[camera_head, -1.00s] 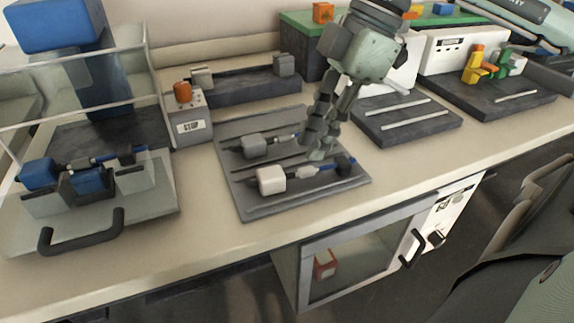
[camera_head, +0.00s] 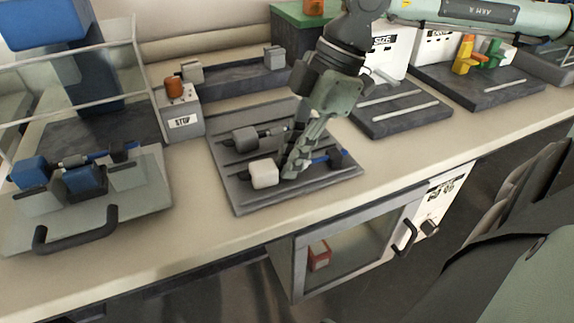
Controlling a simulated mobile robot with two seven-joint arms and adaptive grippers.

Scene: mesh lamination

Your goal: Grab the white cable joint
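The white cable joint (camera_head: 264,173) is a white block on the left end of a cable lying on the grey grooved tray (camera_head: 240,205). The blue and dark end (camera_head: 336,157) of that cable shows to the right. My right gripper (camera_head: 290,174) reaches down onto this cable just right of the white block and hides its middle. The fingers overlap in this view, so I cannot tell whether they are open or shut, or whether they touch the cable. A second cable with a dark grey joint (camera_head: 244,139) lies behind. My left gripper is not in view.
A STOP box (camera_head: 182,121) with an orange button stands behind the tray's left. A clear-fronted station (camera_head: 130,200) with a black handle holds blue parts at left. A slotted dark plate (camera_head: 404,112) lies to the right. The counter's front strip is clear.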

